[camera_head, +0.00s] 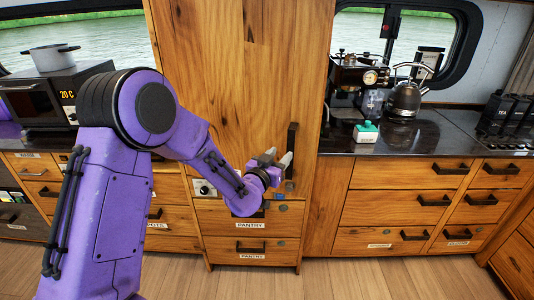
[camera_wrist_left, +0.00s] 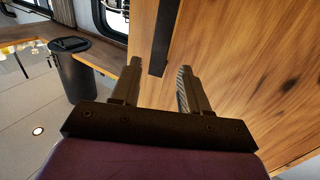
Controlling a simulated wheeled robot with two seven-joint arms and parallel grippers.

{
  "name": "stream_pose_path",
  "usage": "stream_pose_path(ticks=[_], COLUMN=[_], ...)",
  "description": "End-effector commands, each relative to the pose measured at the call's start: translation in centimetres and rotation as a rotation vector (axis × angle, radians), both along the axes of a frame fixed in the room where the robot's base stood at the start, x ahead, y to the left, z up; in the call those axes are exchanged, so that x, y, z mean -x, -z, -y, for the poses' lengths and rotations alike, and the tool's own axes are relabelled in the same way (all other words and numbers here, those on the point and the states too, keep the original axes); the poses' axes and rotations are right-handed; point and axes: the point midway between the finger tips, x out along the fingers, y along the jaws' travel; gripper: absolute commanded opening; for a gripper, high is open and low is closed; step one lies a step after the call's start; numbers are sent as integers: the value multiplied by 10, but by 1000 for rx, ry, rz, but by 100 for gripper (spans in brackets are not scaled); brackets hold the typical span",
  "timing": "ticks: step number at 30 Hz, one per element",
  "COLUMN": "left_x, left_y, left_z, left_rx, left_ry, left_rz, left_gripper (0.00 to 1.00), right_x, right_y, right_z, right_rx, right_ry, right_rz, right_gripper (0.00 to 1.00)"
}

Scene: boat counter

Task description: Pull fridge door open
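The fridge door (camera_head: 240,85) is a tall wooden panel in the middle of the head view, and it looks closed. Its black vertical handle (camera_head: 292,138) is near the door's right edge. My left gripper (camera_head: 279,159) is open beside the lower part of the handle. In the left wrist view my left gripper (camera_wrist_left: 158,72) shows its two fingers apart, with the lower end of the handle (camera_wrist_left: 165,38) appearing in line with the gap between them. I cannot tell whether they touch it. My right gripper is not in view.
Pantry drawers (camera_head: 250,228) are below the door. A dark counter (camera_head: 430,140) on the right bears a coffee machine (camera_head: 355,80) and a kettle (camera_head: 404,98). An oven with a pot (camera_head: 50,58) is on the left. The wooden floor (camera_head: 370,280) in front is clear.

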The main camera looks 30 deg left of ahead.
Motion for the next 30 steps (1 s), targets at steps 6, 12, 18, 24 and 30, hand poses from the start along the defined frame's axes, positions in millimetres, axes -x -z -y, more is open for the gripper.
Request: stream_pose_path(ticks=[6, 12, 18, 24, 30], left_x=[0, 12, 60, 97, 108], left_y=[0, 2, 4, 2, 0], left_z=[0, 1, 4, 6, 7], left_rx=[0, 0, 0, -1, 0], left_ry=[0, 1, 0, 0, 0], left_rz=[0, 0, 1, 2, 0], left_gripper=[53, 53, 53, 53, 53], right_x=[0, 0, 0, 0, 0], right_y=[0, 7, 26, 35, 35], right_z=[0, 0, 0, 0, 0], right_rx=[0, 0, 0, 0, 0], right_ry=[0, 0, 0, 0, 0], right_rz=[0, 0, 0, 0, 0], right_gripper=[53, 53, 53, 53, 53])
